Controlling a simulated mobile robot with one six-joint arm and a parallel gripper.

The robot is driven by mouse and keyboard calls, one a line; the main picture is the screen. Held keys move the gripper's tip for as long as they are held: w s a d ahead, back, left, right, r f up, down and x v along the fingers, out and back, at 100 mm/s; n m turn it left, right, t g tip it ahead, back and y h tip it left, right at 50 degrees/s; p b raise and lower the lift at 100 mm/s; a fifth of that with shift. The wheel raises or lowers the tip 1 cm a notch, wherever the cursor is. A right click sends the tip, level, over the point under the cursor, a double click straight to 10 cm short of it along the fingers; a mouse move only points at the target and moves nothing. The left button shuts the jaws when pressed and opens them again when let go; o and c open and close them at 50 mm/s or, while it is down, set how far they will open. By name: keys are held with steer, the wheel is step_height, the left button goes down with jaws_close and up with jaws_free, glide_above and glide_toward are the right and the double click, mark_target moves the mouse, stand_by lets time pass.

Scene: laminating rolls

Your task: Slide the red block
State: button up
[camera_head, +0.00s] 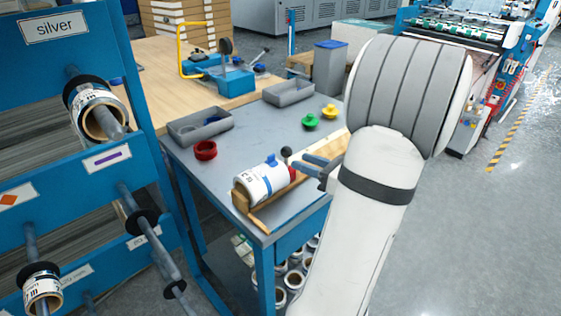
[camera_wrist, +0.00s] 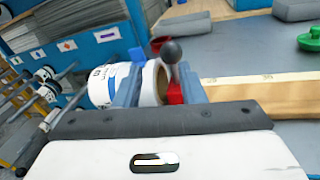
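The red block (camera_head: 292,174) is small and sits at the right end of a white roll (camera_head: 262,184) on a wooden holder (camera_head: 258,215). In the wrist view the red block (camera_wrist: 174,93) shows between my two fingers, close to the right one. I cannot tell whether they touch. My gripper (camera_head: 303,164) reaches in from the right with its fingers apart; in the wrist view my gripper (camera_wrist: 160,68) is open. A dark ball knob (camera_head: 286,152) stands by the block, and also shows in the wrist view (camera_wrist: 171,51).
A blue rack (camera_head: 70,100) with rolls on rods stands at left. The grey tabletop between bins and roll is mostly clear.

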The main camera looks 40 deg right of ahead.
mark_target(291, 154)
steer(key=shift+s+d+f+m+t+h, duration=0.1)
steer(key=shift+d+f+m+t+h, duration=0.1)
steer(key=shift+d, duration=0.1)
steer(key=shift+s+d+f+m+t+h, duration=0.1)
steer(key=shift+d+m+h, duration=0.1)
steer(key=shift+d, duration=0.1)
steer(key=shift+w+r, duration=0.1)
steer(key=shift+w, duration=0.15)
steer(key=x, duration=0.7)
steer(key=shift+w+b, duration=0.1)
steer(key=shift+b, duration=0.3)
steer(key=shift+c, duration=0.6)
